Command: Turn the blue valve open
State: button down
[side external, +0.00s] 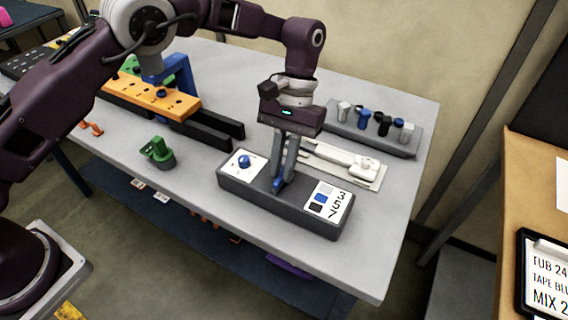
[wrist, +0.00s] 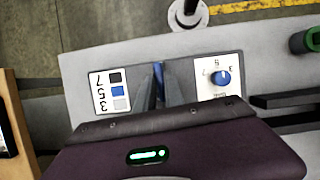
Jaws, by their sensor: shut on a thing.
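A dark grey box (side external: 262,201) lies near the table's front edge. A blue part (side external: 279,183) in its middle, which looks like the blue valve, is mostly hidden between the fingers. My gripper (side external: 281,182) points down from above and is shut on it. In the wrist view, my gripper (wrist: 166,98) has blue showing between its fingers. A round blue knob (side external: 244,161) on a white dial panel sits at the box's left; it also shows in the wrist view (wrist: 223,78). A white card (side external: 327,203) at the right reads 3, 5, 7 beside grey, blue and black squares.
A white tray (side external: 375,182) with a white part lies just behind the box. A grey rack (side external: 400,148) holds several coloured knobs behind that. A green part (side external: 157,149) stands left; an orange jig (side external: 180,104) is at the back left. The table's front right is clear.

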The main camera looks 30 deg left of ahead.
jog(key=shift+m, duration=0.5)
jog(key=c, duration=1.4)
grip_release()
jog(key=shift+c, duration=0.2)
jog(key=v, duration=0.5)
jog(key=shift+w+r, duration=0.2)
jog(key=shift+r, duration=0.15)
jog(key=shift+w+r, duration=0.15)
jog(key=shift+r, duration=0.5)
jog(key=shift+r, duration=0.1)
